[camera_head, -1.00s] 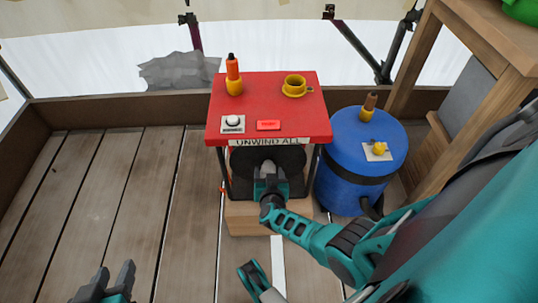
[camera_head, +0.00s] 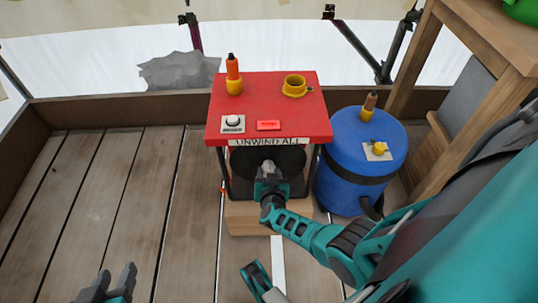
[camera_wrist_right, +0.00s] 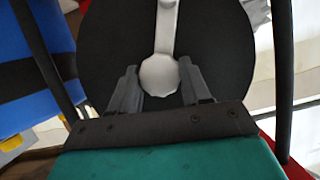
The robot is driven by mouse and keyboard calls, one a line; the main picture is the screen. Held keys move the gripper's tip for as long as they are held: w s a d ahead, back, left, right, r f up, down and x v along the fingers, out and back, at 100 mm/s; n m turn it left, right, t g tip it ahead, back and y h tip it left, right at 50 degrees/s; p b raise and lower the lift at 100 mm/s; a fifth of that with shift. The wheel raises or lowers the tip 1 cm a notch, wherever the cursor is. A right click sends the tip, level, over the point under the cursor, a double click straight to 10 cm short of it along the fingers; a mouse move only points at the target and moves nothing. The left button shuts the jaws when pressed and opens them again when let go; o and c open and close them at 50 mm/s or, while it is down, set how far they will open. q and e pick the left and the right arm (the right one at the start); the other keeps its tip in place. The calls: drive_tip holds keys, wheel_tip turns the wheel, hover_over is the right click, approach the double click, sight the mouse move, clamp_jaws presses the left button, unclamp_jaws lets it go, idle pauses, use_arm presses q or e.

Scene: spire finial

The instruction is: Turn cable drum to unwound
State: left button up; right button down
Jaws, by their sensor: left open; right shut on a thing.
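The cable drum (camera_head: 292,158) is a black disc under a red-topped stand, behind a label reading "UNWIND ALL" (camera_head: 268,141). In the right wrist view the drum (camera_wrist_right: 110,35) fills the middle, with a grey crank arm (camera_wrist_right: 167,30) ending in a rounded grey knob (camera_wrist_right: 159,76). My right gripper (camera_wrist_right: 158,85) has its fingers on either side of the knob and is shut on it. In the head view my right gripper (camera_head: 270,172) is in front of the drum, partly covering it. My left gripper (camera_head: 112,279) is open and empty, low at the left.
The red top (camera_head: 265,103) carries an orange-and-yellow tool, a yellow cup, a white-knobbed switch (camera_head: 232,123) and a red display. A blue barrel (camera_head: 350,180) stands close on the right, beside a wooden frame. Plank floor (camera_head: 100,190) on the left is clear.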

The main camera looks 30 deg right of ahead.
drive_tip(key=shift+s+d+m+t+y, duration=0.1)
drive_tip(key=shift+m+t+y, duration=0.5)
drive_tip(key=shift+m, duration=0.5)
drive_tip(key=shift+m+t+y, duration=0.5)
drive_tip(key=shift+m+y, duration=0.1)
drive_tip(key=shift+m, duration=0.5)
drive_tip(key=c, duration=0.6)
unclamp_jaws()
drive_tip(key=shift+o, duration=0.5)
